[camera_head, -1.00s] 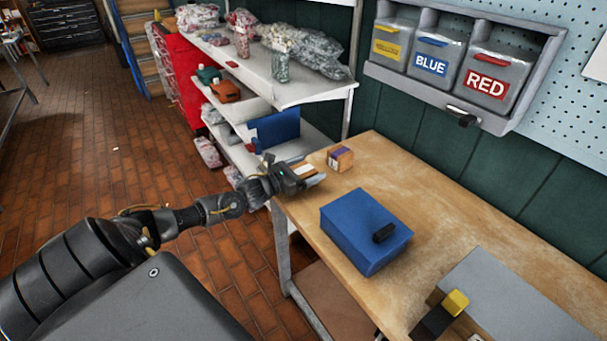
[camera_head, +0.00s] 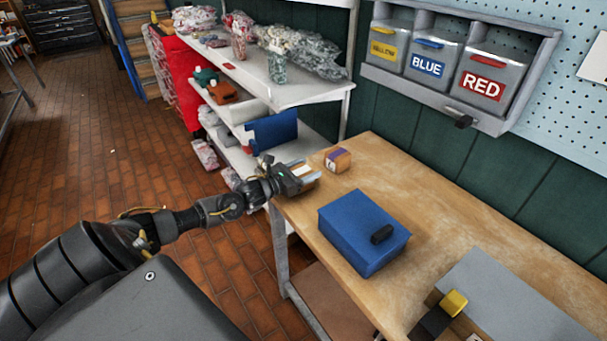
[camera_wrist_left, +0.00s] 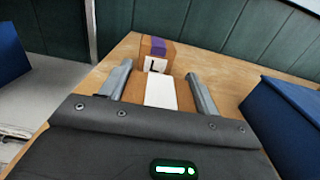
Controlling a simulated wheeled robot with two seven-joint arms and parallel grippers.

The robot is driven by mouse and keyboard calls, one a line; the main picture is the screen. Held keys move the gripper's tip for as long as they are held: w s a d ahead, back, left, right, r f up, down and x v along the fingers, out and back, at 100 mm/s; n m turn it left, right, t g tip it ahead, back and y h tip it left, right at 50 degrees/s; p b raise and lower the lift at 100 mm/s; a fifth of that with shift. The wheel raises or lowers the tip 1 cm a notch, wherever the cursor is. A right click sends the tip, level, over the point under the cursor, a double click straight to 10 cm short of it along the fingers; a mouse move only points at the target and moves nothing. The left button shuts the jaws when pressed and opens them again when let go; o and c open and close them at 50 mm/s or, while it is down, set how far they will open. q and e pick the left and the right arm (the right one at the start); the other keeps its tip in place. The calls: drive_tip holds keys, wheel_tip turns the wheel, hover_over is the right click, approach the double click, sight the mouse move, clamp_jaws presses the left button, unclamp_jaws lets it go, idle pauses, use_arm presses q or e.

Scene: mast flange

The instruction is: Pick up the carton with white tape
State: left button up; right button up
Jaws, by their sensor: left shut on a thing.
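The carton with white tape (camera_wrist_left: 161,92) is a small brown box between the fingers of my left gripper (camera_wrist_left: 160,85) in the left wrist view. The left gripper is shut on it. In the head view the left gripper (camera_head: 303,173) is at the far left corner of the wooden table, and it partly hides the carton. A second brown carton with purple tape and a white label marked "L" (camera_head: 338,159) stands on the table just beyond the fingertips. It also shows in the left wrist view (camera_wrist_left: 158,53). My right gripper is not in view.
A blue box with a black handle (camera_head: 362,233) stands on the wooden table (camera_head: 440,205) right of the gripper. White shelves (camera_head: 290,95) with bags stand behind the arm. Labelled bins (camera_head: 430,62) hang on the wall. A grey-topped box (camera_head: 515,300) sits at the near right.

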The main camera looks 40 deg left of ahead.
use_arm(q)
drive_tip(key=shift+r, duration=0.45)
drive_tip(key=s+r, duration=0.1)
drive_tip(key=r, duration=0.1)
drive_tip(key=s+a+r+b, duration=0.1)
drive_tip(key=r, duration=0.1)
drive_tip(key=s+a+r+b, duration=0.1)
drive_tip(key=r, duration=0.2)
drive_tip(key=shift+s+a, duration=0.2)
drive_tip(key=shift+s, duration=0.2)
drive_tip(key=s+a+r+p, duration=0.3)
drive_tip(key=s+a+r, duration=0.1)
drive_tip(key=s, duration=0.4)
drive_tip(key=shift+a+r+p, duration=0.3)
drive_tip(key=shift+a+r, duration=0.1)
drive_tip(key=shift+r, duration=0.15)
drive_tip(key=shift+s, duration=0.1)
